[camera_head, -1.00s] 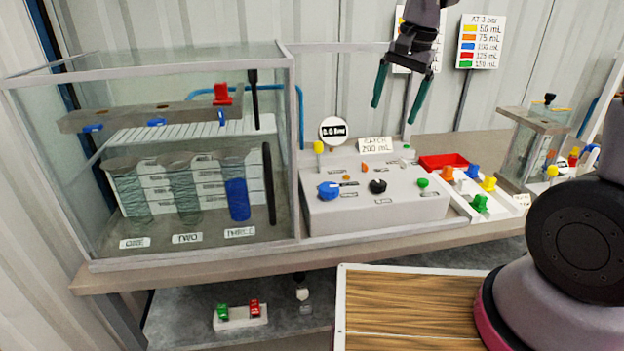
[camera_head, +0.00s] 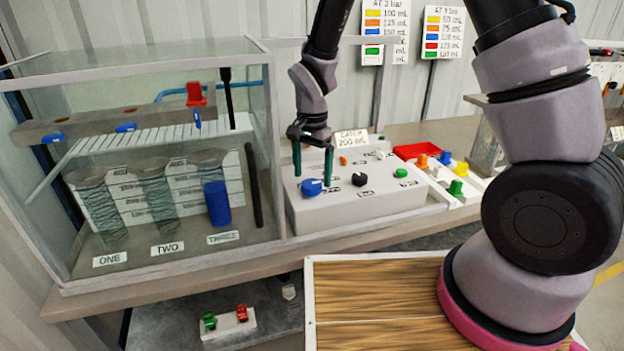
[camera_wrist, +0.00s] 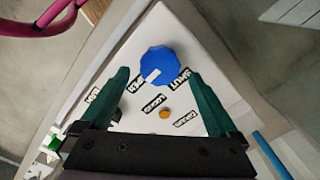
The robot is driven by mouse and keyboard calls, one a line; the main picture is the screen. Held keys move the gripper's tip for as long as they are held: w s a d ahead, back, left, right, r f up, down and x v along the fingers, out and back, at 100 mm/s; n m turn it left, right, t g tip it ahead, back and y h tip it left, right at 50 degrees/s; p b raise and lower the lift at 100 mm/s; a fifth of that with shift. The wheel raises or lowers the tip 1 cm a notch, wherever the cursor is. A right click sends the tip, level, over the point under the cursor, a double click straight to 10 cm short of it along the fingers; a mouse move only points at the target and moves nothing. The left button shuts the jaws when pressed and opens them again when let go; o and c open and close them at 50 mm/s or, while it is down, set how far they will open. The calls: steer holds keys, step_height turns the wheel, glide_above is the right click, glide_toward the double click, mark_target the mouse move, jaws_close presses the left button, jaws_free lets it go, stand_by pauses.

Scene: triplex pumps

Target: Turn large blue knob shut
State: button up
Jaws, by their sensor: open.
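The large blue knob (camera_head: 312,187) sits on the top left of the white control box (camera_head: 345,210). My gripper (camera_head: 313,177) points down over that end of the box, with its two green fingers apart. In the wrist view the blue knob (camera_wrist: 158,62) lies ahead of and between the fingertips of my gripper (camera_wrist: 160,70). A white pointer mark on it faces the lower left. A label that looks like SHUT is beside its lower right, and other labels lie around it. I cannot tell whether the fingers touch the knob.
A black knob (camera_head: 360,179) and a green button (camera_head: 401,173) are on the same box. A glass tank (camera_head: 150,160) with cylinders stands close on the left. A red tray (camera_head: 417,151) and several coloured knobs are to the right. A card (camera_head: 351,139) stands behind.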

steer(key=shift+f, duration=1.15)
steer(key=c, duration=1.4)
